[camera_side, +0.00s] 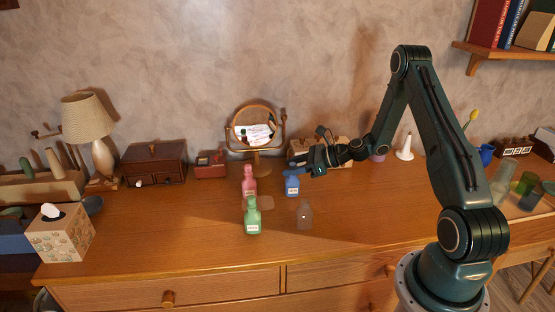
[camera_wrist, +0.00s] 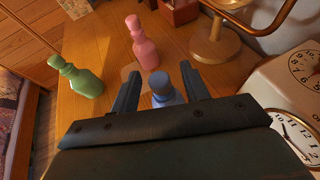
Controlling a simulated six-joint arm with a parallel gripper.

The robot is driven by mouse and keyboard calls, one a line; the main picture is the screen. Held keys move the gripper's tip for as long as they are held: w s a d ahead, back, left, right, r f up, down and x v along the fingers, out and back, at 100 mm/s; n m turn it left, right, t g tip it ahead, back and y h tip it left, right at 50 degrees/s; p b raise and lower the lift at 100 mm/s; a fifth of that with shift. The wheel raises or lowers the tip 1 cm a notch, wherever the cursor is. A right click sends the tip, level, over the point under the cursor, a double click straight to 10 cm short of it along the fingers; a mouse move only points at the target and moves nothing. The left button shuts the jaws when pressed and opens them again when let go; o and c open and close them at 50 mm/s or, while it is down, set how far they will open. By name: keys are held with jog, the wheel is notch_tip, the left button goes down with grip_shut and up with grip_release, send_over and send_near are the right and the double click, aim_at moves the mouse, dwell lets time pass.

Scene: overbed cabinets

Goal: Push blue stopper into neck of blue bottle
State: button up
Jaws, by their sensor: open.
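The blue bottle (camera_side: 292,187) stands upright on the wooden top, with a pale label on its front. The bottle's body is mostly hidden behind my gripper there.
A pink bottle (camera_side: 249,181) and a green bottle (camera_side: 252,216) stand left of the blue one. A see-through brownish bottle (camera_side: 304,214) is in front. A round mirror (camera_side: 254,130) and a pale box with dials (camera_wrist: 290,90) stand behind. The front right top is clear.

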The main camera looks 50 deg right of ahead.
jog(key=v, duration=0.7)
dwell(1.2)
jog(key=s+a+r+n+g+h, duration=0.1)
jog(key=s+a+r+n+g, duration=0.15)
jog(key=a+r+n, duration=0.5)
jog(key=s+a+r+n+g, duration=0.2)
jog(key=a+r+n+g, duration=0.2)
jog(key=a+n, duration=0.5)
jog(key=s+a+r+n+h, duration=0.2)
jog(key=s+r+n, duration=0.2)
jog(key=s+n, duration=0.3)
jog(key=s+a+r+n+h, duration=0.2)
jog(key=s+r+n, duration=0.3)
jog(key=s, duration=0.6)
jog(key=shift+s+a+r+n+h, duration=0.25)
jog(key=shift+a+n+h, duration=0.15)
jog(key=shift+n, duration=0.75)
